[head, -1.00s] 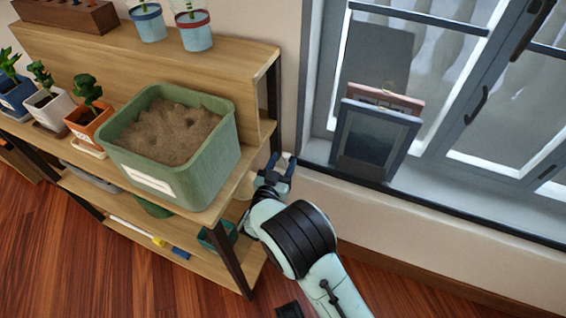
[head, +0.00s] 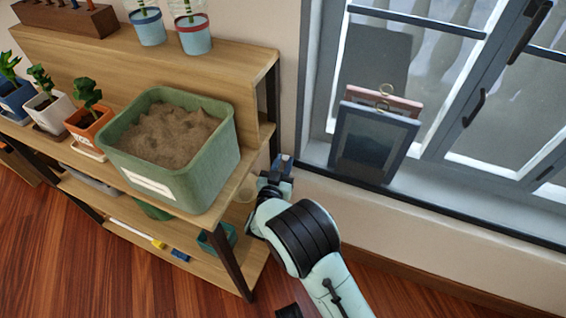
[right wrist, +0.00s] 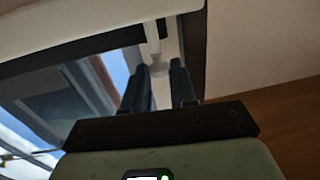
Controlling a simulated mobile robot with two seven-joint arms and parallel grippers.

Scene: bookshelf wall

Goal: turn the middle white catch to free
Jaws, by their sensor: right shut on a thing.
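My right gripper (head: 283,168) is at the wall just right of the shelf's end, below the window's left corner. In the right wrist view its two dark fingers (right wrist: 160,86) point up at a small white catch (right wrist: 156,56) with a rounded end. The fingers are shut on the catch, with its end between their tips. In the head view the catch cannot be made out. Only one catch shows, so I cannot tell its place in a row. My left gripper is out of view.
The wooden shelf (head: 255,72) stands close left of my right gripper, with a green sand tub (head: 205,183) on it. Framed pictures (head: 372,145) lean on the window sill to the right. Potted plants line the shelf's left part.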

